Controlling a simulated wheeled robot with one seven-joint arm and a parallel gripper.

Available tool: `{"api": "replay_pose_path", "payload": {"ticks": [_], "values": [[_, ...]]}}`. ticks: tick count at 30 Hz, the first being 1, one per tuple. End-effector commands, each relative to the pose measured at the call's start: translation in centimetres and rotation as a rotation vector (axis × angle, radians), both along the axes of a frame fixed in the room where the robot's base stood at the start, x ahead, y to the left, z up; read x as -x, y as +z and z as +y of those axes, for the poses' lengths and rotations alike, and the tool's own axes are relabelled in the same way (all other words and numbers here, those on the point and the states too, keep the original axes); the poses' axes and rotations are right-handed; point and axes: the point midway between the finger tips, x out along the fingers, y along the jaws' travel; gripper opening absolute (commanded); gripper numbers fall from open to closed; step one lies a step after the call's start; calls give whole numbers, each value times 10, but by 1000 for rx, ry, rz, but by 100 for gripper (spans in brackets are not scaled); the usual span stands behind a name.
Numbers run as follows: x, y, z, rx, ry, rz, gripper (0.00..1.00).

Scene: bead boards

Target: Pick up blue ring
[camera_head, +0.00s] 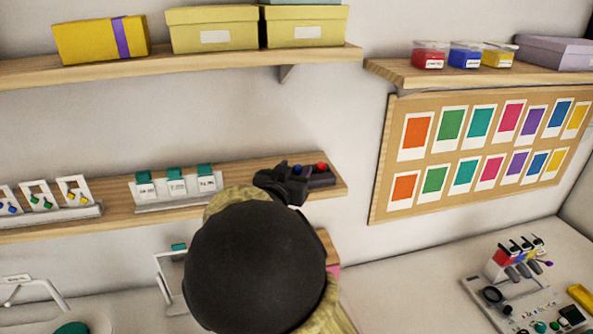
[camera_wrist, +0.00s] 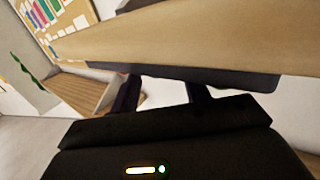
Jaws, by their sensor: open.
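A small blue piece (camera_head: 298,169), which may be the blue ring, shows at the right end of the lower wall shelf. It sits on or beside a dark holder (camera_head: 322,180), and its shape is too small to tell. A red piece (camera_head: 321,167) is just right of it. My gripper (camera_head: 283,184) is at the shelf's front edge, just left of and below the blue piece. In the wrist view my gripper (camera_wrist: 160,96) has its two fingers apart with nothing seen between them. No blue piece shows in that view.
The lower shelf (camera_head: 108,212) bears white card stands (camera_head: 175,184) left of my gripper. A wooden board edge (camera_wrist: 200,40) crosses close above my fingers in the wrist view. An upper shelf (camera_head: 200,66) holds yellow boxes. A colour-card board (camera_head: 378,190) hangs at right.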

Motion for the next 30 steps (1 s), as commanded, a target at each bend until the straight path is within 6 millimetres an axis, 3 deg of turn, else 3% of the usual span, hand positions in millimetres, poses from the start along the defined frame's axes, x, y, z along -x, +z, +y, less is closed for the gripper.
{"api": "replay_pose_path", "payload": {"ticks": [6, 13, 25, 30], "values": [[0, 0, 1, 0, 1, 0, 44], [1, 0, 4, 1, 6, 0, 0], [0, 2, 1, 0, 2, 0, 0], [0, 18, 1, -4, 2, -3, 0]]}}
